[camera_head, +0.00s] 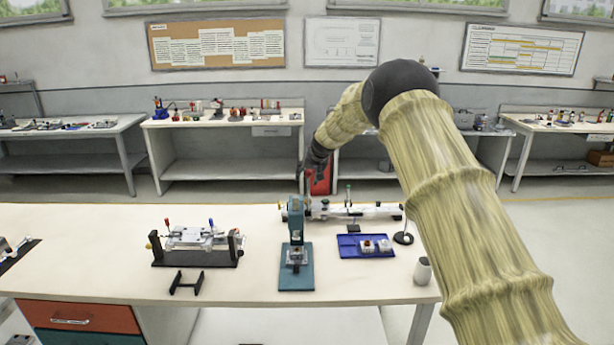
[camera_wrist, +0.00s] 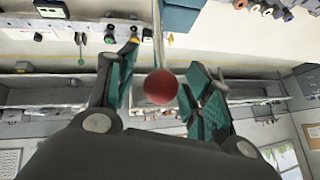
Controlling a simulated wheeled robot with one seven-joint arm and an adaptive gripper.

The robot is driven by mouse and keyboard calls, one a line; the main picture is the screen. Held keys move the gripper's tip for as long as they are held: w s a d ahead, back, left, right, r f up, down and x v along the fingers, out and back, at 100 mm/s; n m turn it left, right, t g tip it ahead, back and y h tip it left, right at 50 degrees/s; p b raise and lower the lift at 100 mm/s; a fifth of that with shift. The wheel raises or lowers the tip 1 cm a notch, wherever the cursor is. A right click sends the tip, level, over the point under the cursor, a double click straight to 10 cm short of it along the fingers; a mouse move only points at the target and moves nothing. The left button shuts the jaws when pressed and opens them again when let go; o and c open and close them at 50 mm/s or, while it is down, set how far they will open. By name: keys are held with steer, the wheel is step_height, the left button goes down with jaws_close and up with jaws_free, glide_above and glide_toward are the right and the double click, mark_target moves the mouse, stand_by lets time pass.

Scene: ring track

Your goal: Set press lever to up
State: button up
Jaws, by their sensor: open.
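The teal press (camera_head: 296,264) stands upright near the middle of the workbench. Its lever ends in a red ball knob (camera_wrist: 161,87), with a thin pale rod (camera_wrist: 157,35) running from it toward the teal press body (camera_wrist: 180,16) in the wrist view. My gripper (camera_wrist: 163,62) is open, with one teal-padded finger on each side of the knob. I cannot tell whether either pad touches it. In the head view my gripper (camera_head: 313,172) is above the press at the lever's top, partly hiding the knob.
A black-based fixture (camera_head: 197,262) with red and blue handles is left of the press, with a small black stand (camera_head: 186,283) in front. A long pale rail (camera_head: 375,211) lies behind.

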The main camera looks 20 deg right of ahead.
steer(key=v, duration=1.1)
steer(key=shift+s+r, duration=0.2)
steer(key=shift+r, duration=0.05)
stand_by(0.3)
steer(key=s+a+f+g+b, duration=0.15)
steer(key=s+f, duration=0.35)
steer(key=f, duration=0.7)
steer(key=s+a+f+g, duration=0.15)
steer(key=s+f, duration=0.35)
steer(key=f, duration=0.7)
steer(key=s+a+f+n+b, duration=0.1)
steer(key=s+a+f, duration=0.1)
steer(key=s+f, duration=0.65)
steer(key=s+a+f+n, duration=0.1)
steer(key=s+a+f, duration=0.1)
steer(key=s+f, duration=0.65)
steer(key=s+a+f+g+b, duration=0.1)
steer(key=s+a+f+g, duration=0.1)
steer(key=s+f, duration=0.75)
steer(key=s+a+f+g+b, duration=0.1)
steer(key=s+f, duration=0.1)
steer(key=s, duration=0.9)
steer(key=s+a+f+n, duration=0.1)
steer(key=s+a+f, duration=0.1)
steer(key=s, duration=0.9)
steer(key=s+a+f+n+g+b, duration=0.1)
steer(key=s+a+f, duration=0.1)
steer(key=s, duration=1)
steer(key=shift+g+b, duration=0.3)
